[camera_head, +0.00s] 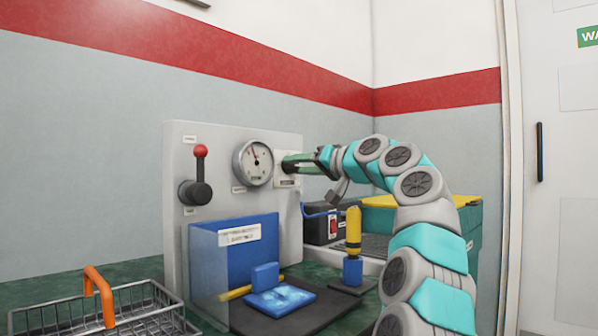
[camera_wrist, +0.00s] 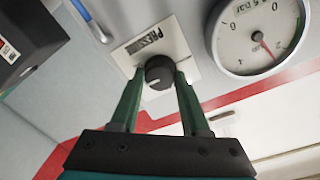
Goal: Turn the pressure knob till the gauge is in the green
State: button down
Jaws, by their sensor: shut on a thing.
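The pressure knob (camera_wrist: 159,72) is a small dark round knob with a white mark, on a white plate labelled PRESSURE in the wrist view. My gripper (camera_wrist: 161,80) is shut on it, with one green finger on each side. The gauge (camera_wrist: 258,36) also shows in the wrist view, tilted and cut off at the top.
A red-topped lever (camera_head: 200,175) stands out on the grey panel (camera_head: 222,140) left of the gauge. Below are a blue block (camera_head: 245,255) behind a clear guard, and a yellow cylinder (camera_head: 354,228). A wire basket (camera_head: 95,312) is at front left.

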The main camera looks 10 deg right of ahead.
jog(key=shift+f+n, duration=0.1)
jog(key=shift+n, duration=1)
jog(key=shift+c, duration=1.9)
grip_release()
jog(key=shift+s+b, duration=0.1)
jog(key=shift+b, duration=0.2)
jog(key=b+v, duration=0.2)
jog(key=v, duration=0.5)
jog(key=shift+s+d, duration=0.2)
jog(key=shift+s, duration=0.05)
